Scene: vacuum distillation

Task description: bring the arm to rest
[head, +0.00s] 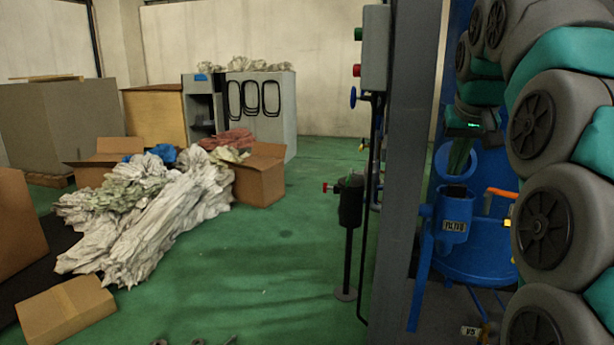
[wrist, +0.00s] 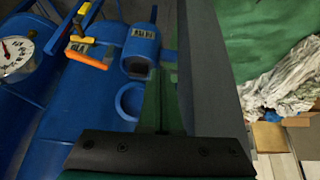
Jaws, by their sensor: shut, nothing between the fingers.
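My arm curves down the right side of the head view, with grey joints and teal links. At its far end my gripper (head: 459,162) points down, in front of blue equipment. In the wrist view my gripper (wrist: 163,88) shows as narrow dark-green fingers beyond a dark plate. The fingers are together and hold nothing. A blue cylinder with a label (wrist: 141,45) and an open blue ring (wrist: 128,100) are just left of the fingers. I cannot tell whether the fingers touch the ring.
A grey post (head: 396,190) stands close left of the blue vessel (head: 475,258). An orange-handled valve (wrist: 88,52) and a gauge (wrist: 14,52) are on the blue equipment. Pale crumpled sheets (head: 150,205) and cardboard boxes lie left. Green floor (head: 285,245) is clear mid-view.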

